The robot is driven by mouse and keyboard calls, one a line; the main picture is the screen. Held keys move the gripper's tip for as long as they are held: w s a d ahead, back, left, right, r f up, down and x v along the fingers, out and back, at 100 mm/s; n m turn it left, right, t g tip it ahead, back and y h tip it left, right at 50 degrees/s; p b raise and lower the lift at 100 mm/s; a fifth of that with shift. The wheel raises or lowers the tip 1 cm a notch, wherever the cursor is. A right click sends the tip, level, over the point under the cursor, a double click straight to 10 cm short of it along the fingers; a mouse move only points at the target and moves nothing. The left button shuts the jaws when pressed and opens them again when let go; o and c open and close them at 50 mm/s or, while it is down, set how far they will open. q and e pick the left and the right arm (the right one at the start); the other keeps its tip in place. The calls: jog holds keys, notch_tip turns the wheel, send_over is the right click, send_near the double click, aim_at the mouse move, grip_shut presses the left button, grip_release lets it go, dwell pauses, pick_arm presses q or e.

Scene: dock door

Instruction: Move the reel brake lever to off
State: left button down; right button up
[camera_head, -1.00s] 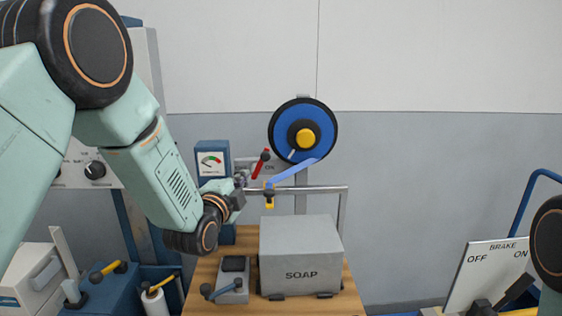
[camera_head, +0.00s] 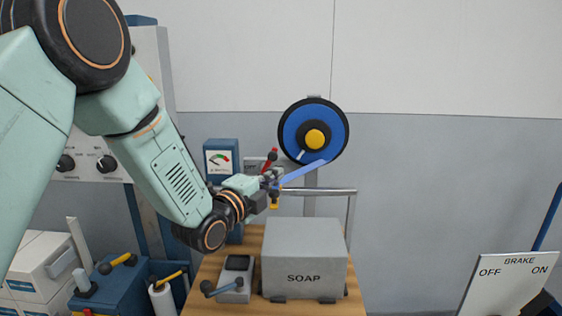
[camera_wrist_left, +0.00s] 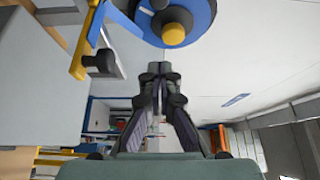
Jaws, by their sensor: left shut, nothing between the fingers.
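A red-handled lever (camera_head: 269,160) stands on a small grey plate (camera_head: 251,164) marked OFF, left of the blue reel (camera_head: 292,126) with its yellow hub. The lever tilts up to the right; its lower part is hidden behind my left gripper (camera_head: 272,178). That gripper's tips overlap the lever's foot in the head view; I cannot tell whether they touch. In the left wrist view the fingers (camera_wrist_left: 158,72) are together and empty, below the reel (camera_wrist_left: 200,18). A separate plate (camera_head: 508,284) marked BRAKE, OFF and ON stands at lower right. My right gripper is not in view.
A blue arm (camera_head: 303,171) slants down-left from the reel, close to my left gripper. A grey SOAP box (camera_head: 304,255) and a small grey box with a handle (camera_head: 236,285) sit on the wooden top below. A gauge box (camera_head: 221,163) stands left of the lever.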

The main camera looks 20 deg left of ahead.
aim_at(268, 166)
pick_arm(q)
jog(key=shift+w+d, duration=0.1)
jog(key=shift+w, duration=0.45)
jog(key=shift+w+a, duration=0.2)
jog(key=shift+w, duration=0.75)
jog(key=w, duration=0.2)
jog(key=w+a+p, duration=0.1)
jog(key=w, duration=0.3)
jog(key=shift+w+a+p, duration=0.2)
jog(key=shift+a+p, duration=0.05)
jog(key=shift+p, duration=0.15)
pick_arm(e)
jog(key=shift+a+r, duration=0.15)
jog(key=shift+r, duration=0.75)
pick_arm(q)
jog(key=shift+s+a, duration=0.1)
jog(key=shift+a, duration=0.1)
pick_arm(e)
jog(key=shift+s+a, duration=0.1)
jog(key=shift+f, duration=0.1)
